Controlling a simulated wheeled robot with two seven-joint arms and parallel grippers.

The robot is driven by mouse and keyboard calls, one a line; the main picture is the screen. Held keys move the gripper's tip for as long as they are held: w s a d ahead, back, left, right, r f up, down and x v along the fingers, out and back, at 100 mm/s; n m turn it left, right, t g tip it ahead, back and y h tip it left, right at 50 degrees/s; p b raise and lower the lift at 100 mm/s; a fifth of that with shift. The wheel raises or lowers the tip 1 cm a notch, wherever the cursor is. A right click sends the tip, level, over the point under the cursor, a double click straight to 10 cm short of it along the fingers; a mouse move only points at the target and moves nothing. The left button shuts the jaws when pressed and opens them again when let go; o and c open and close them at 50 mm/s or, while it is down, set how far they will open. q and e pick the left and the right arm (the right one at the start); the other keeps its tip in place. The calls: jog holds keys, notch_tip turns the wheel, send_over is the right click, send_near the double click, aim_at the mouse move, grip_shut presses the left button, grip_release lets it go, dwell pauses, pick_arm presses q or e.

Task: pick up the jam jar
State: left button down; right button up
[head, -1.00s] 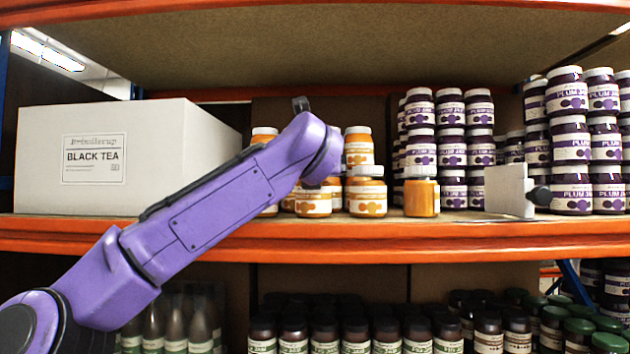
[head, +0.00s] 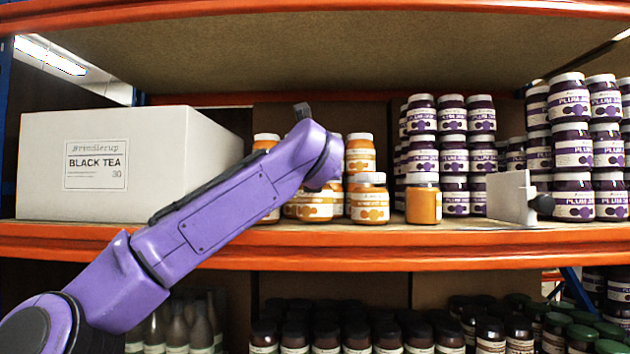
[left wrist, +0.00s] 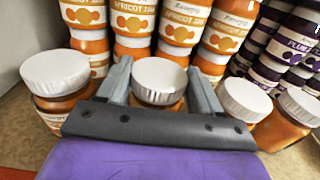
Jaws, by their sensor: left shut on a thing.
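My left gripper (left wrist: 160,86) is shut on an apricot jam jar (left wrist: 155,76) with a white lid and orange contents. One grey finger lies on each side of it in the left wrist view. Whether this jar stands on the shelf or is raised cannot be told. In the head view my purple left arm hides the gripper and the held jar. Other apricot jars stand close by: one at the left (left wrist: 57,80), one at the right (left wrist: 244,102), and stacked ones behind (left wrist: 185,25). My right gripper is not in view.
A white Black Tea box (head: 150,160) stands left on the orange-edged shelf (head: 450,248). Stacked plum jam jars (head: 452,160) fill the right. A pale upright panel (head: 508,197) with a dark knob stands before them. Dark jars (head: 360,335) crowd the shelf below.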

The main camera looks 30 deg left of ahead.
pick_arm(q)
jog(key=s+d+r, duration=0.9)
jog(key=d+r, duration=0.2)
jog(key=r, duration=0.1)
jog(key=shift+r+p, duration=0.2)
jog(key=shift+p, duration=0.15)
